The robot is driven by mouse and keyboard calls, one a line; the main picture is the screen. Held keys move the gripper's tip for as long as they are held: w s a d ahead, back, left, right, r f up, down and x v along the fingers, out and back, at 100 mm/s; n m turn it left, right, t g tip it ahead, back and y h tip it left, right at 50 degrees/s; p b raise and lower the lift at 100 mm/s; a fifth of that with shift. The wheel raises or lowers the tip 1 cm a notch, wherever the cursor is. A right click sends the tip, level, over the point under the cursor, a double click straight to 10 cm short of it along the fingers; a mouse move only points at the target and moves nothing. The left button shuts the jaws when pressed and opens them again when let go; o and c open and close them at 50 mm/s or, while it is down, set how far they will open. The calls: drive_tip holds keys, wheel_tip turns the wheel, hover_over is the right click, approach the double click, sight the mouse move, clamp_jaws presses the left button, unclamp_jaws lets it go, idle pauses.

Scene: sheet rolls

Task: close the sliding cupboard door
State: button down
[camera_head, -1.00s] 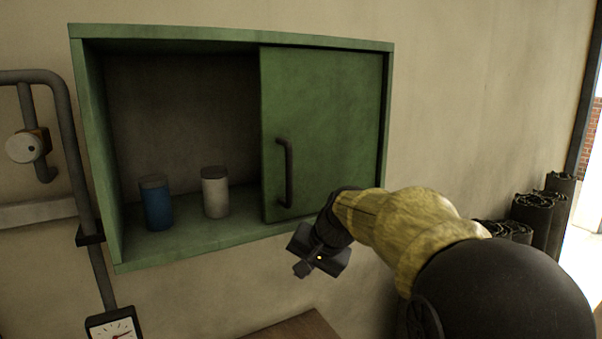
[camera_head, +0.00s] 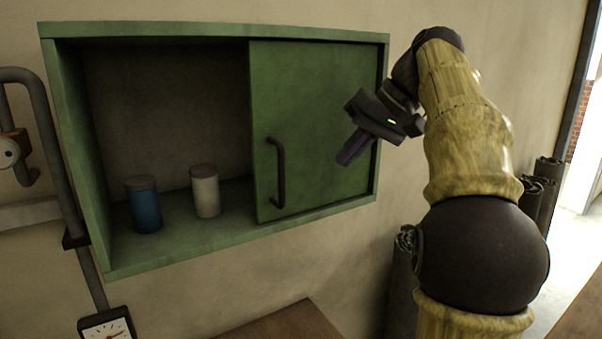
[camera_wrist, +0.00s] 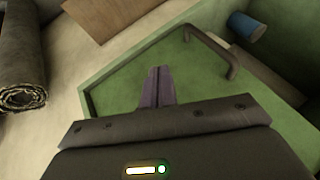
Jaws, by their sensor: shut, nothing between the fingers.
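The green cupboard (camera_head: 75,135) hangs on the wall, and its left half is open. Its green sliding door (camera_head: 318,125) covers the right half, with a dark bar handle (camera_head: 279,172) near the door's left edge. In the wrist view the door (camera_wrist: 125,95) and handle (camera_wrist: 215,50) show beyond the fingers. My gripper (camera_head: 345,160) is shut and empty. It is in front of the door's right part, to the right of the handle and apart from it. The fingers also show in the wrist view (camera_wrist: 157,85). I cannot tell whether they touch the door panel.
A blue jar (camera_head: 145,208) and a white jar (camera_head: 205,193) stand inside the open left half. Dark rolls (camera_head: 538,195) stand at the right. A brown surface (camera_head: 275,325) lies below.

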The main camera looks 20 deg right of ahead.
sight(298, 180)
drive_tip(key=r, duration=0.1)
drive_tip(key=s+r, duration=0.1)
drive_tip(key=r+n, duration=0.1)
drive_tip(key=shift+s+d+r, duration=0.1)
drive_tip(key=shift+s+d, duration=0.1)
drive_tip(key=shift+s, duration=0.2)
drive_tip(key=w+a+f, duration=0.1)
drive_tip(key=a+f, duration=0.1)
drive_tip(key=a, duration=0.1)
drive_tip(key=w+a+f, duration=0.1)
drive_tip(key=a+f, duration=0.2)
drive_tip(key=w+a+f, duration=0.1)
drive_tip(key=a+f, duration=0.2)
idle(0.4)
drive_tip(key=shift+a, duration=0.3)
